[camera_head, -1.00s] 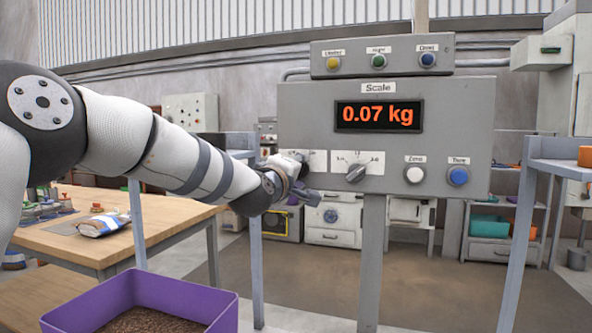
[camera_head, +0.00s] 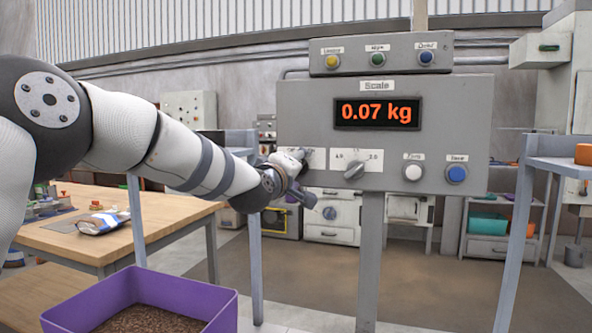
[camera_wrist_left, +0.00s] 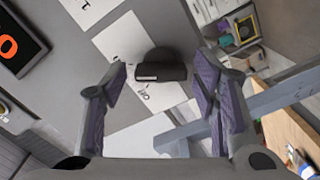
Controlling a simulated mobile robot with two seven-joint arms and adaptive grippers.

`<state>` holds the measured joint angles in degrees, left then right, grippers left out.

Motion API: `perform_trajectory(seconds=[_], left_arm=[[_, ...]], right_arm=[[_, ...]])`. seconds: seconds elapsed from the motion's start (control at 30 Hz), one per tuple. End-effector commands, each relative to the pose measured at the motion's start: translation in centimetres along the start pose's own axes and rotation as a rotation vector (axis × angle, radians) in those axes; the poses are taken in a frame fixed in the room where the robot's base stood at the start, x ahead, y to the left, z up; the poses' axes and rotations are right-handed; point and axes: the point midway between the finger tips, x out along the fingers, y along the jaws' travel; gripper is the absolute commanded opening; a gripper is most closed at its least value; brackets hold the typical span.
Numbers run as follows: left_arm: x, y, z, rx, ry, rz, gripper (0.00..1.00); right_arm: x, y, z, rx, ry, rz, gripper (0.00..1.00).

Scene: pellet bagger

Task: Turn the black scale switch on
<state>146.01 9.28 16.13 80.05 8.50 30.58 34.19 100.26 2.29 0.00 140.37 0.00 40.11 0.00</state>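The grey scale panel (camera_head: 455,120) stands upright in front of me, its display (camera_head: 378,113) lit at 0.07 kg. The black scale switch (camera_wrist_left: 160,66) shows in the left wrist view on a white label plate (camera_wrist_left: 122,38). My left gripper (camera_head: 301,177) is at the panel's lower left corner, covering the switch in the head view. In the wrist view its fingers (camera_wrist_left: 160,82) are apart, one on each side of the switch, with visible gaps. I cannot tell its exact depth from the panel. My right gripper is not in view.
A grey selector knob (camera_head: 354,170), a white button (camera_head: 413,172) and a blue button (camera_head: 456,174) sit right of the gripper. A purple bin (camera_head: 190,290) of brown pellets is below my left arm. A wooden table (camera_head: 120,236) stands at left.

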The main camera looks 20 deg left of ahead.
Motion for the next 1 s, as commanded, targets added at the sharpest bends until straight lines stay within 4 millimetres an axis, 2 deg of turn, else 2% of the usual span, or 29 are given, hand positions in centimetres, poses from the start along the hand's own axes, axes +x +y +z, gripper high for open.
perform_trajectory(seconds=[0.27, 0.37, 0.47, 0.73, 0.87, 1.0], left_arm=[[0.0, -0.1, 0.1, -0.002, -0.001, -0.001, 0.6], [-0.8, 0.0, 0.0, -0.002, -0.001, -0.001, 0.6], [-2.8, 0.0, 0.0, -0.003, -0.003, -0.001, 0.6], [-9.7, 0.1, 0.0, -0.002, -0.002, 0.0, 0.6], [-11.5, 0.0, 0.0, -0.002, -0.001, 0.0, 0.6], [-12.1, -0.1, 0.0, -0.002, 0.0, -0.001, 0.6]], right_arm=[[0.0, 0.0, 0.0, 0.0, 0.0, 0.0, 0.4], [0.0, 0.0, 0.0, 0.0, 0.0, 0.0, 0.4], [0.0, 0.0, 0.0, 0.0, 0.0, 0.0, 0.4], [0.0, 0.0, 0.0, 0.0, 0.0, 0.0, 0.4], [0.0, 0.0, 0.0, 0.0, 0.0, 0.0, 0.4], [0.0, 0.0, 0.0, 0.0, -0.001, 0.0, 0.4]])
